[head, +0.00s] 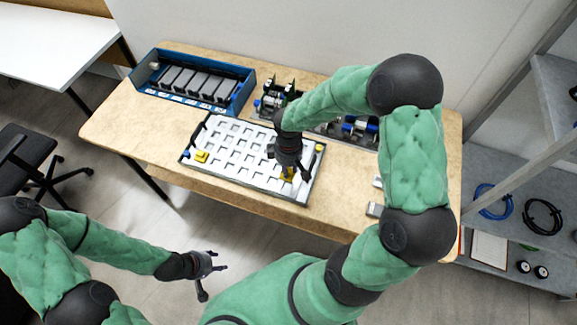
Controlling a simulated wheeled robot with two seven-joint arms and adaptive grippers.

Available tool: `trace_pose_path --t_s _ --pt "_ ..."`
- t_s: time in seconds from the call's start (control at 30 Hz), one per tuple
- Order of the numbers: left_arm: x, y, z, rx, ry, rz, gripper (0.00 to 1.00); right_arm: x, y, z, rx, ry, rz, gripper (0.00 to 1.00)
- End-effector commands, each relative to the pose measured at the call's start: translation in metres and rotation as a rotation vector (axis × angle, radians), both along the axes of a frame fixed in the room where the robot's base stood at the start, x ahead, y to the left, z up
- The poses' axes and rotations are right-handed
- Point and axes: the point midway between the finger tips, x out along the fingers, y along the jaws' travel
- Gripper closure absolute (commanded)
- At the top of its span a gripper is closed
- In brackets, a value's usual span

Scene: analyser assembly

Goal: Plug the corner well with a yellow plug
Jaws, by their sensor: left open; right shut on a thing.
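The white tray (262,188) with rows of square wells lies near the front of the wooden table. My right gripper (288,174) reaches down over its front right part and is shut on a yellow plug (287,177). The gripper partly hides this plug, and I cannot tell whether the plug touches a well. Another yellow plug (201,156) sits at the tray's left end, and a small yellow piece (319,147) shows at its back right corner. My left gripper (209,268) is open and empty, off the table in front, over the floor.
A blue box (160,91) with several grey modules stands at the back left of the table (130,132). Circuit boards and blue parts (268,103) lie behind the tray. Small grey blocks (375,209) lie at the right. A grey shelf (510,168) stands right of the table.

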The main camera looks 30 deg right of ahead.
Motion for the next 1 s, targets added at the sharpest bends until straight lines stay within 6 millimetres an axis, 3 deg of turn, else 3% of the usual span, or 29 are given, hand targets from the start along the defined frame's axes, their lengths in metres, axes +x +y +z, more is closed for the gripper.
trace_pose_path --t_s 1.0 --pt "0.0 0.0 -0.042 0.0 0.0 0.0 0.52 0.0 0.0 -0.054 0.001 -0.001 0.001 1.0"
